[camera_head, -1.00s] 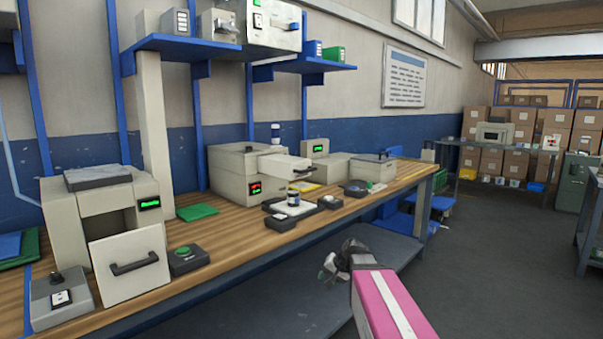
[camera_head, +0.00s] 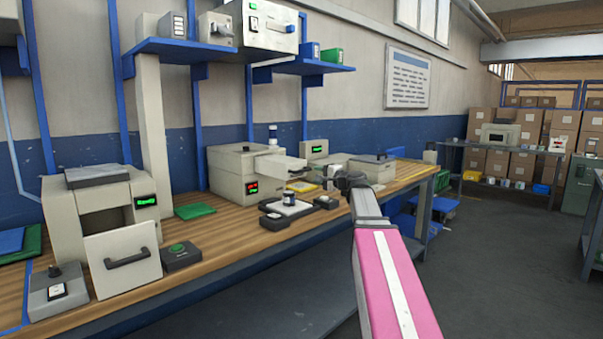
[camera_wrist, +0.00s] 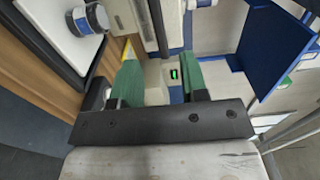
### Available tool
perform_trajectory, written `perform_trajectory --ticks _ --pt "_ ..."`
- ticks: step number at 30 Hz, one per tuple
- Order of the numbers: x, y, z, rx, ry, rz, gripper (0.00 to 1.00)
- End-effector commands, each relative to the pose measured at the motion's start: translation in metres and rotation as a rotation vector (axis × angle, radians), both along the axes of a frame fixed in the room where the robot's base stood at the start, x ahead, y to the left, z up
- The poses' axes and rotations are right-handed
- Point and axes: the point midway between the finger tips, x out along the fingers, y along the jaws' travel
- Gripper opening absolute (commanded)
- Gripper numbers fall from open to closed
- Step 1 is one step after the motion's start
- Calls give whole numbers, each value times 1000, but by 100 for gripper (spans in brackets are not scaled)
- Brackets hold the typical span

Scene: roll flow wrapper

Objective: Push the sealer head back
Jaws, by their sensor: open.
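The pale sealer head (camera_head: 283,168) sticks out from the front of the beige wrapper machine (camera_head: 226,170), which has a red display. My gripper (camera_head: 345,180) is raised over the bench, to the right of the head and apart from it. In the wrist view my gripper (camera_wrist: 160,82) has its two green-padded fingers spread with nothing held between them. A pale block with a dark bar, apparently the head (camera_wrist: 132,14), lies beyond the fingertips at the top. My arm partly hides the bench behind it.
A black-and-white tray (camera_head: 288,208) with a blue-and-white roll (camera_head: 289,197) stands below the head. A small machine with a green display (camera_head: 315,150) stands behind, also visible in the wrist view (camera_wrist: 172,75). A second machine (camera_head: 100,215) stands left. The aisle floor (camera_head: 490,270) is clear.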

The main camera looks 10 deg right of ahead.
Motion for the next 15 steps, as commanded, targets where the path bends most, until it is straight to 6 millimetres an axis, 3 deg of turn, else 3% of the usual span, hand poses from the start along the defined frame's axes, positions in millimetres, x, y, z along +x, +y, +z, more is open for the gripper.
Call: perform_trajectory --ticks 9,15 --pt "49 33 0 -2 1 1 40" --pt "68 48 0 -3 0 0 40"
